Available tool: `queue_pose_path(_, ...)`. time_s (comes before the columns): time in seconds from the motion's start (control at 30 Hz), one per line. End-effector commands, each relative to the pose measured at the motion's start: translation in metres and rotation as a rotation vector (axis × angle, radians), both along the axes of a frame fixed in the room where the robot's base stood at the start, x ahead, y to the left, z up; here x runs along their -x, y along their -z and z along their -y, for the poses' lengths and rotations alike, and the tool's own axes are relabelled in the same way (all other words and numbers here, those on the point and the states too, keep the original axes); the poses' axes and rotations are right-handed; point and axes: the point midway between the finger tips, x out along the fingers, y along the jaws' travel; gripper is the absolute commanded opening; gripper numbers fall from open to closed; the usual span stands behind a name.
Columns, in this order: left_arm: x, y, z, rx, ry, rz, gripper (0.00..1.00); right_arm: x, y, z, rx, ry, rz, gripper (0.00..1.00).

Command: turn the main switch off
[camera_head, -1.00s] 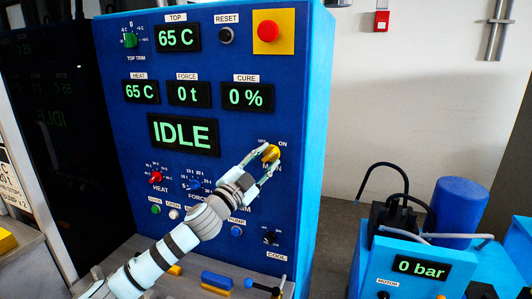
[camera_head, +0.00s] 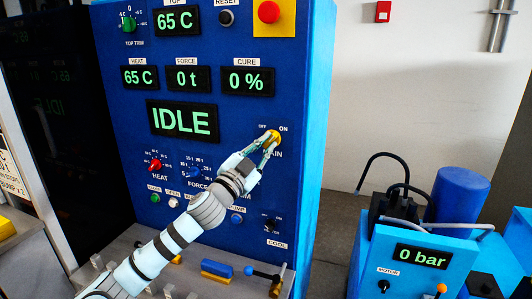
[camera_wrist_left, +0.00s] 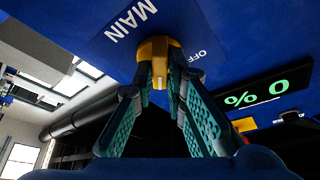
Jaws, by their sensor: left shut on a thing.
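The main switch (camera_head: 273,137) is a yellow knob on the blue control panel (camera_head: 225,110), between the OFF and ON labels. It also shows in the left wrist view (camera_wrist_left: 155,48), close to the OFF and MAIN labels. My left gripper (camera_head: 268,146) is shut on this knob, with one finger on each side of it. In the left wrist view both green-padded fingers touch the knob. The fingers hide part of the knob and of the MAIN label in the head view. My right gripper is not in view.
Displays read IDLE (camera_head: 184,121), 65 C, 0 t and 0 %. A red stop button (camera_head: 268,11) sits on a yellow plate above. Heat (camera_head: 156,165) and force knobs lie left of my arm. A blue pump unit showing 0 bar (camera_head: 420,258) stands at the right.

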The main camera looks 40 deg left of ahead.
Motion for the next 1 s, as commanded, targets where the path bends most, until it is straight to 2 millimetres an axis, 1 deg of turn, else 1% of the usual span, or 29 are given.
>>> queue_pose_path(0.03,0.000,0.003,0.001,0.024,0.001,0.019,0.00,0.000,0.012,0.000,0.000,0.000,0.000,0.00)
queue_pose_path(0.4,0.000,0.004,0.003,0.337,0.003,0.130,0.00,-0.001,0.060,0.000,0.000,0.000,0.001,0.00)
queue_pose_path(0.7,-0.001,0.003,0.006,0.608,0.003,0.222,0.00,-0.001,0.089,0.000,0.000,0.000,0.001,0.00)
queue_pose_path(1.0,-0.002,0.002,0.008,0.878,0.005,0.314,0.00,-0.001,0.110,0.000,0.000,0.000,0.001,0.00)
